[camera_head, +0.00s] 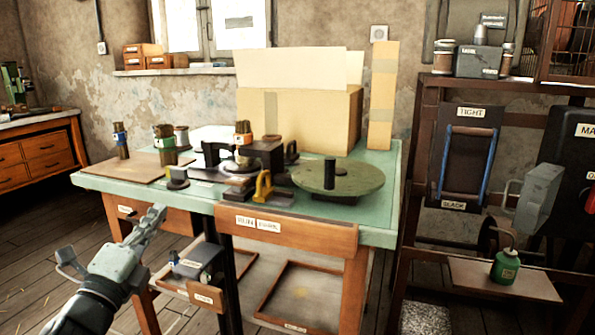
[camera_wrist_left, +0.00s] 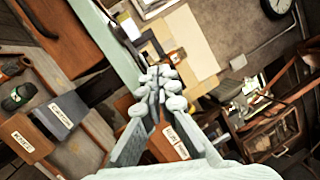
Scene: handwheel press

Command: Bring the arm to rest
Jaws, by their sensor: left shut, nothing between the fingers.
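My left gripper (camera_head: 152,218) is at the lower left in the head view, in front of the green workbench (camera_head: 375,218) and apart from it. Its fingers are closed together and hold nothing. In the left wrist view the gripper (camera_wrist_left: 160,75) shows its fingertips meeting at the centre. My right gripper is in neither view. A green round plate (camera_head: 360,183) with a dark upright knob lies on the right of the bench. A dark press-like device (camera_head: 262,155) and a yellow part (camera_head: 264,187) stand left of it.
A cardboard box (camera_head: 310,120) stands at the back of the bench. A small dark box (camera_head: 200,262) on a low shelf is close to my left gripper. A rack with a green can (camera_head: 505,265) stands at the right. Open floor lies at the left.

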